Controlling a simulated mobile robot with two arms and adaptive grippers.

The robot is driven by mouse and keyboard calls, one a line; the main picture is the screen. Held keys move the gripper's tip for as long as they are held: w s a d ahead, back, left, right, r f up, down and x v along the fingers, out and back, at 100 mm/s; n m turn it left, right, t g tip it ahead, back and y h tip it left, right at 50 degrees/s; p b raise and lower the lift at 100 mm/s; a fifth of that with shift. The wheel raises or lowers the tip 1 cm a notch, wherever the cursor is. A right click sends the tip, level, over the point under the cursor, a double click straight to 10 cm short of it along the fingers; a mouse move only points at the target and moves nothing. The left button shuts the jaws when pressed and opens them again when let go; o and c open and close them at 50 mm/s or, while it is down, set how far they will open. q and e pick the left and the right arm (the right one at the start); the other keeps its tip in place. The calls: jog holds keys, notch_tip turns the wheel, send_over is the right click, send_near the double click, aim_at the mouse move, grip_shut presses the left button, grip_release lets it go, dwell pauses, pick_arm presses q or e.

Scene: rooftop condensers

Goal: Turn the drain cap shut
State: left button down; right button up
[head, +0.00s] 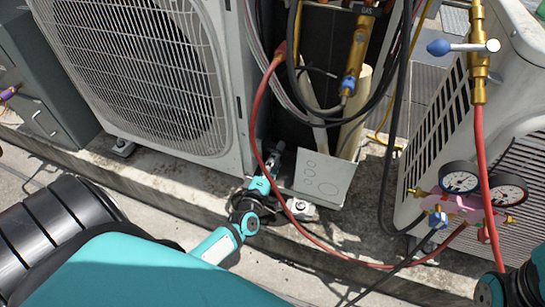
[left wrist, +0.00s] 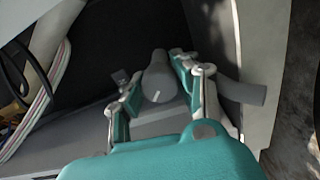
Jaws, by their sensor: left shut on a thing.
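In the left wrist view the drain cap (left wrist: 158,86) is a grey round knob with a short white line on its face. My left gripper (left wrist: 155,92) has its teal-padded fingers on both sides of it and is shut on it. A grey flat piece sticks out past each finger. In the head view my left gripper (head: 270,168) reaches low between the left condenser (head: 236,120) and a grey panel; the cap is mostly hidden there. Part of my right arm shows at the lower right corner, without its fingertips.
A grey panel with ring marks (head: 323,178) stands just right of the gripper. A red hose (head: 258,115) loops close by to a gauge set (head: 465,205) at the right condenser (head: 430,130). Black hoses and pipes hang above. A concrete ledge (head: 160,178) runs in front.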

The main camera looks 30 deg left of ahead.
pick_arm(q)
jog(key=c, duration=0.9)
grip_release()
jog(key=shift+c, duration=0.2)
jog(key=shift+s, duration=0.1)
jog(key=v, duration=1.2)
jog(key=shift+f, duration=0.1)
